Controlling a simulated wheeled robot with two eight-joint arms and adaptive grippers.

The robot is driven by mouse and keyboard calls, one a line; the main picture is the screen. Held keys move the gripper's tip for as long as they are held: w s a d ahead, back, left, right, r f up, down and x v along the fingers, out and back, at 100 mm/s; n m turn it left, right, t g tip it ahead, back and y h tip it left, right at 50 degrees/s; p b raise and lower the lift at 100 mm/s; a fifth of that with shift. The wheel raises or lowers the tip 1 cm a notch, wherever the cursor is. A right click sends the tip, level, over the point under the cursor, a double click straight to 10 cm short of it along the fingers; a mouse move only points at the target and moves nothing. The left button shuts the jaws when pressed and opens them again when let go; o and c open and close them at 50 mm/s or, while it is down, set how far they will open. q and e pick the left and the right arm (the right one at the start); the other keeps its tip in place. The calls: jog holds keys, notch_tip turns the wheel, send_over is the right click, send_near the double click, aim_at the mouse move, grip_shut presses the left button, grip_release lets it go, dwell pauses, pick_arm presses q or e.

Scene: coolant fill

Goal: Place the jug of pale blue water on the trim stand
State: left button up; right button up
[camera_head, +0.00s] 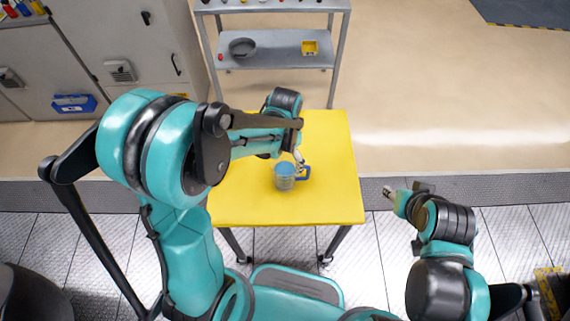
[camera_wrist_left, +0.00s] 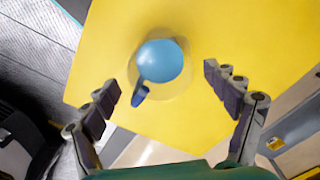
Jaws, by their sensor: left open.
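A clear jug (camera_head: 284,184) of pale blue water stands on the yellow-topped table (camera_head: 235,207), right of the tabletop's middle. Its blue handle (camera_head: 304,172) points right in the head view. My left gripper (camera_head: 299,159) is just behind the jug, partly hidden by its own arm. In the left wrist view the jug (camera_wrist_left: 160,62) shows from above, ahead of the left gripper (camera_wrist_left: 161,82). Its fingers are spread and empty, with the handle (camera_wrist_left: 140,94) toward the left finger. My right gripper (camera_head: 392,192) is right of the table, its fingers unclear. I cannot tell which surface is the trim stand.
A grey shelf unit (camera_head: 280,50) behind the table holds a dark pan (camera_head: 242,47) and a yellow box (camera_head: 310,48). Grey cabinets (camera_head: 125,40) with a blue bin (camera_head: 74,103) stand at the back left. The tabletop around the jug is clear.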

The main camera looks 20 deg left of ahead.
pick_arm(q)
notch_tip(320, 180, up, 6)
jog(key=shift+f+p, duration=0.25)
jog(key=shift+p, duration=0.4)
jog(key=shift+s+r, duration=0.1)
jog(key=shift+r, duration=0.25)
jog(key=s+a+r+n+t, duration=0.4)
jog(key=s+r+t, duration=0.3)
jog(key=s+r, duration=0.2)
jog(key=shift+s+a+n, duration=0.35)
jog(key=shift+s+n, duration=0.3)
jog(key=shift+n, duration=0.25)
jog(key=shift+r, duration=0.1)
